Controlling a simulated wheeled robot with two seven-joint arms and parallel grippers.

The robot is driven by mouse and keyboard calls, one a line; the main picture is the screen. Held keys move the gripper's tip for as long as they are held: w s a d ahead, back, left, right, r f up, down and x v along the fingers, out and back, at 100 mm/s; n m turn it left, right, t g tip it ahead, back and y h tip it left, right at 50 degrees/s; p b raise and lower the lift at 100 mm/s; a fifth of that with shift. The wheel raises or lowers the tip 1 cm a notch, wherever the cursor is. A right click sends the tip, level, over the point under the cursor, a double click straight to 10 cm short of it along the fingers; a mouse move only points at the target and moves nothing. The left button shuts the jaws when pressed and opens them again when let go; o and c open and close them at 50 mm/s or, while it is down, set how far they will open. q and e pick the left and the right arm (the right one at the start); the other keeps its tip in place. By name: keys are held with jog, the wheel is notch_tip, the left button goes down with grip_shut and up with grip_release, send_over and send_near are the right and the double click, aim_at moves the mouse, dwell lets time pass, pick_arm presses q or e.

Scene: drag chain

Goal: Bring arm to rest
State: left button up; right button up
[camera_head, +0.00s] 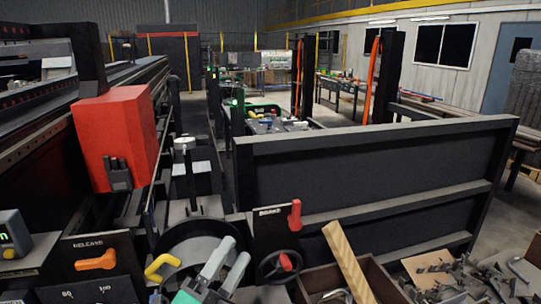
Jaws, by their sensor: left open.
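My left gripper (236,249) is at the bottom centre, with its two pale grey fingers pointing up and slightly right. The fingers are apart, with nothing seen between them. It is in front of a round dark part (198,228) of the machine, beside a yellow curved handle (160,267). I cannot tell whether it touches either one. My right gripper is not in view. I cannot make out a drag chain for certain.
A red box (115,135) is on the long machine at left. A release panel with an orange lever (96,261) and a brake panel with a red lever (295,215) flank the gripper. A handwheel (279,267) and a wooden box with a plank (350,262) are at right, near scattered metal parts (480,280).

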pick_arm(q)
jog(key=s+a+f+n+g+y, duration=0.1)
jog(key=a+f+n+g+y, duration=0.1)
jog(key=a+f+n+y, duration=0.35)
jog(key=s+a+f+n+g+y, duration=0.1)
jog(key=a+f+n+g+y, duration=0.2)
jog(key=f+n, duration=0.45)
jog(key=s+a+f+n+g+y, duration=0.15)
jog(key=a+f+n+y, duration=0.3)
jog(key=f, duration=0.45)
jog(key=s+a+f+n+g, duration=0.3)
jog(key=s+f+n+g, duration=0.2)
jog(key=s+f+g, duration=0.95)
jog(key=s+f+t, duration=0.3)
jog(key=f, duration=2.7)
jog(key=s+a+f, duration=0.1)
jog(key=s+f, duration=0.8)
jog(key=s+a+f+g, duration=0.1)
jog(key=s+a+f, duration=0.1)
jog(key=s+f, duration=0.8)
jog(key=shift+s+a+f, duration=0.15)
jog(key=shift+a+f, duration=0.1)
jog(key=shift+a, duration=0.05)
